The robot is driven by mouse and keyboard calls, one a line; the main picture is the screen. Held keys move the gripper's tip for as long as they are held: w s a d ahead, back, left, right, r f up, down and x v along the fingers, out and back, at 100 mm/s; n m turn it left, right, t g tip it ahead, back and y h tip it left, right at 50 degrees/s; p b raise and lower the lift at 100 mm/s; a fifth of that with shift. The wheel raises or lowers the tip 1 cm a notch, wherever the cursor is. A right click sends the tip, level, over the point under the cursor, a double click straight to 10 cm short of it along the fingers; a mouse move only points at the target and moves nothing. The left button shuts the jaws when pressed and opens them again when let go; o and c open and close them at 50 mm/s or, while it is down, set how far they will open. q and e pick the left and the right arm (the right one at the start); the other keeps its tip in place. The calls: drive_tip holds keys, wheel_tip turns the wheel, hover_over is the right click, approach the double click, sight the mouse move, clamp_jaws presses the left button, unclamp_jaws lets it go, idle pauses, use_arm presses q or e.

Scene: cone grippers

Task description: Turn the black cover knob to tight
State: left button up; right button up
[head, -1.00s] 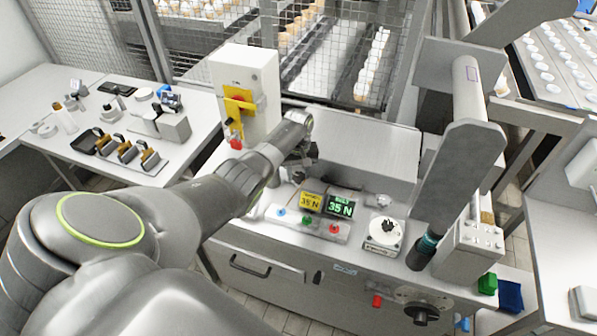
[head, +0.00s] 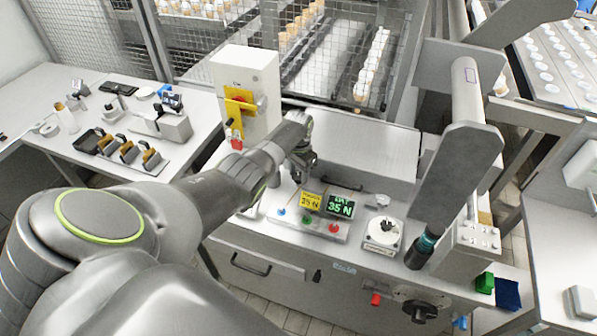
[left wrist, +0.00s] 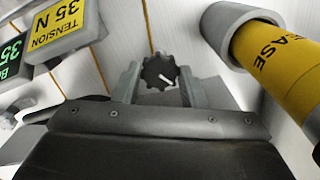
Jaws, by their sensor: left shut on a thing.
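The black cover knob (left wrist: 160,72) shows in the left wrist view as a small scalloped knob with a white pointer line. My left gripper (left wrist: 158,88) has one finger on each side of it and is shut on it. In the head view my left gripper (head: 303,168) points down at the machine top, behind the tension displays; the knob cannot be made out there. Any tight mark is not readable. My right gripper is not in view.
Beside the knob is a yellow sleeve (left wrist: 272,48) lettered "EASE". The yellow tension display (head: 311,202) and green display (head: 340,206) both read 35 N. A white switch box (head: 245,90) stands behind my arm. A large grey machine arm (head: 455,190) rises at right.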

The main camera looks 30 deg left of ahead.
sight(299, 175)
use_arm(q)
drive_tip(key=m, duration=0.6)
drive_tip(key=shift+m, duration=0.4)
idle(0.3)
drive_tip(key=o, duration=1)
drive_tip(key=shift+r, duration=0.1)
drive_tip(key=shift+r, duration=0.3)
wheel_tip(299, 175, up, 17)
drive_tip(key=shift+f+b, duration=0.15)
drive_tip(key=shift+b, duration=0.25)
